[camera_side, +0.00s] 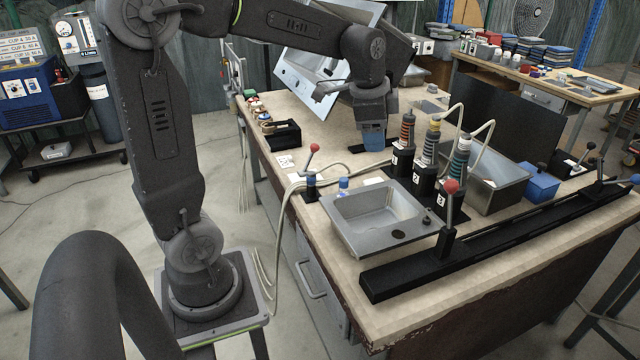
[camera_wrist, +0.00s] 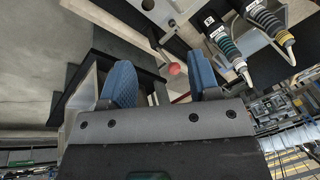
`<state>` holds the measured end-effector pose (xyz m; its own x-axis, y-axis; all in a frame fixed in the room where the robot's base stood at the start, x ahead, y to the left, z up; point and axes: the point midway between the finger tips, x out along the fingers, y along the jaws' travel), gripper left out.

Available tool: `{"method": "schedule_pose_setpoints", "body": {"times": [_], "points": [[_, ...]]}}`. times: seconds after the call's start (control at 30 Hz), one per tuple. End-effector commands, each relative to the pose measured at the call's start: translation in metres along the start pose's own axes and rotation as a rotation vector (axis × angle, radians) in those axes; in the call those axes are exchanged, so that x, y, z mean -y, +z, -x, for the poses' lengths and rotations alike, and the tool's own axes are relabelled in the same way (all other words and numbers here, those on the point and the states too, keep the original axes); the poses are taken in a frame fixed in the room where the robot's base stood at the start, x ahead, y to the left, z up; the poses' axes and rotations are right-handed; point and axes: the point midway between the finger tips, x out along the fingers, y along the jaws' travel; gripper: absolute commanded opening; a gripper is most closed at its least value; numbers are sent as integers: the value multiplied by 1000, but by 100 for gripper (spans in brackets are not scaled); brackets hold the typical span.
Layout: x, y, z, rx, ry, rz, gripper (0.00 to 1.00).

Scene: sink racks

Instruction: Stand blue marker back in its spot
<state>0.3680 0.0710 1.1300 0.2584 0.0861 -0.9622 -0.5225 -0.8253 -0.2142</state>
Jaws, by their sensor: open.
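My gripper (camera_side: 374,140) hangs over the back middle of the bench, left of the numbered black holders, with its blue fingers pointing down. In the wrist view my gripper (camera_wrist: 162,80) has its two blue fingers spread apart, with nothing held between them. A small blue-topped piece (camera_side: 343,185), perhaps the blue marker, stands at the left rim of the sink basin, nearer the camera than my gripper. I cannot tell clearly whether it is the marker. It is not recognisable in the wrist view.
A steel sink basin (camera_side: 372,222) sits at the front. Banded tools stand in numbered black holders (camera_side: 422,182) behind it, with pale hoses. Red-knobbed levers (camera_side: 451,187) rise nearby; one red knob shows in the wrist view (camera_wrist: 174,69). A blue box (camera_side: 541,187) is at right.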

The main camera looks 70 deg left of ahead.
Motion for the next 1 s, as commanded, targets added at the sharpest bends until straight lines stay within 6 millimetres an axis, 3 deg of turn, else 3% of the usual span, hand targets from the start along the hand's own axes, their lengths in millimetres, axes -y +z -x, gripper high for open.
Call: {"method": "schedule_pose_setpoints", "body": {"times": [0.03, 0.2, 0.4, 0.6, 1.0], "points": [[-26, 2, 15, -30, -16, 53, 56], [-104, 23, 43, -124, -30, 285, 56], [-165, 54, 48, -214, -6, 500, 56], [-186, 67, 46, -248, 14, 594, 56], [-186, 68, 46, -248, 16, 602, 56]]}}
